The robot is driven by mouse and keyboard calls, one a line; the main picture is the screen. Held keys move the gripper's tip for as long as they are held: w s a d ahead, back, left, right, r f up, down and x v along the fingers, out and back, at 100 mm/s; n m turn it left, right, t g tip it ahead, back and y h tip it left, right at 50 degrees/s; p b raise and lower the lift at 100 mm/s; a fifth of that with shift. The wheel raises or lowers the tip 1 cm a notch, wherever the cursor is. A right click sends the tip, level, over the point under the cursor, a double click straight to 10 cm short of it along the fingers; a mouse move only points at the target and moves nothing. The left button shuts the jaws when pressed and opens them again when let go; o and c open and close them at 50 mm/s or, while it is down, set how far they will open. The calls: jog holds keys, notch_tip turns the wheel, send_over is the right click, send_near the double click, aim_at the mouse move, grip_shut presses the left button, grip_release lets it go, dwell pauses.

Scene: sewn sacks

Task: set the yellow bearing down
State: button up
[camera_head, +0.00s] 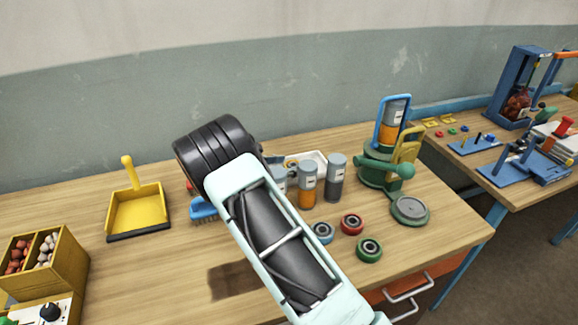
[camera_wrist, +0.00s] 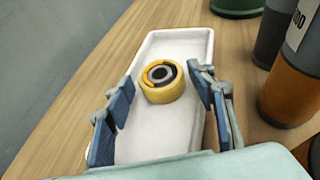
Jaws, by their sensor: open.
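The yellow bearing (camera_wrist: 162,83) lies flat on the white tray (camera_wrist: 170,135), with its dark bore facing up in the wrist view. My gripper (camera_wrist: 160,76) is open, with one blue finger on each side of the bearing. A gap shows between the bearing and the left finger; the right finger is close to it, and I cannot tell if they touch. In the head view my arm hides most of the gripper and part of the white tray (camera_head: 318,158); a small part of the yellow bearing (camera_head: 291,164) shows beside the arm.
Grey-and-orange canisters (camera_head: 307,186) stand close to the tray's right. Blue (camera_head: 322,232), red (camera_head: 352,224) and green (camera_head: 369,249) bearings lie nearer the front. A green press (camera_head: 382,168) stands right. A yellow dustpan (camera_head: 138,211) lies left, with bare wood around it.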

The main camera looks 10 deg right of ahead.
jog(key=v, duration=1)
jog(key=shift+s+a+r+b, duration=0.1)
jog(key=shift+a+b, duration=0.05)
jog(key=shift+b, duration=0.2)
